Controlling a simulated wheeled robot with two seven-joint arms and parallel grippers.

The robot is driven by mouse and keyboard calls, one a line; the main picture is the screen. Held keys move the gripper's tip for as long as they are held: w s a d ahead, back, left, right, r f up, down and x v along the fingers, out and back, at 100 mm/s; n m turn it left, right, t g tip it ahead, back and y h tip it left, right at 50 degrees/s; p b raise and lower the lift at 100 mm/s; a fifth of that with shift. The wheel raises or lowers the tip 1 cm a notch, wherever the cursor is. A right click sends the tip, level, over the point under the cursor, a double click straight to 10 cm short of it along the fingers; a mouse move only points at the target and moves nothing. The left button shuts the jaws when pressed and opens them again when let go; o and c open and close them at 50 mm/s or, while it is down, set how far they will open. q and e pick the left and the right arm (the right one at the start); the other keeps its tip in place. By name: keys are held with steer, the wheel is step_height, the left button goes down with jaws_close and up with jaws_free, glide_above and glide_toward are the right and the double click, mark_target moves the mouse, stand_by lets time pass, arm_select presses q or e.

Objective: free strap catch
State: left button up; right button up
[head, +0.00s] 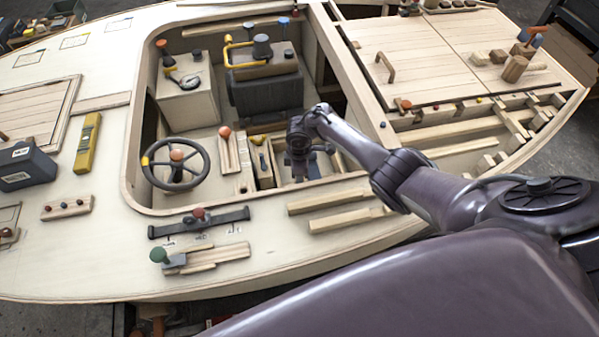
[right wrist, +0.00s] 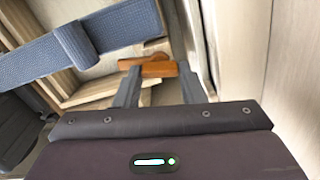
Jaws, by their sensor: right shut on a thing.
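In the right wrist view, an orange-brown wooden catch (right wrist: 158,68) sits between the fingertips of my right gripper (right wrist: 160,72), which is shut on it. A woven blue strap (right wrist: 50,58) runs across the upper left of that view, just beside the catch; whether they touch I cannot tell. In the head view, my right gripper (head: 299,168) reaches down into the open cockpit of the plywood hull. There, my own wrist hides the catch. My left gripper is in neither view.
Cockpit framing and a pale wall (right wrist: 235,45) stand close to the right finger. In the head view, a steering wheel (head: 151,172) is left of my gripper and a dark seat-like box (head: 268,95) is behind it. The cockpit's front rim (head: 265,199) lies close in front.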

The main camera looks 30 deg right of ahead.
steer(key=shift+n, duration=1.2)
steer(key=o, duration=1)
steer(key=shift+r+p, duration=0.8)
steer(key=shift+r, duration=3.15)
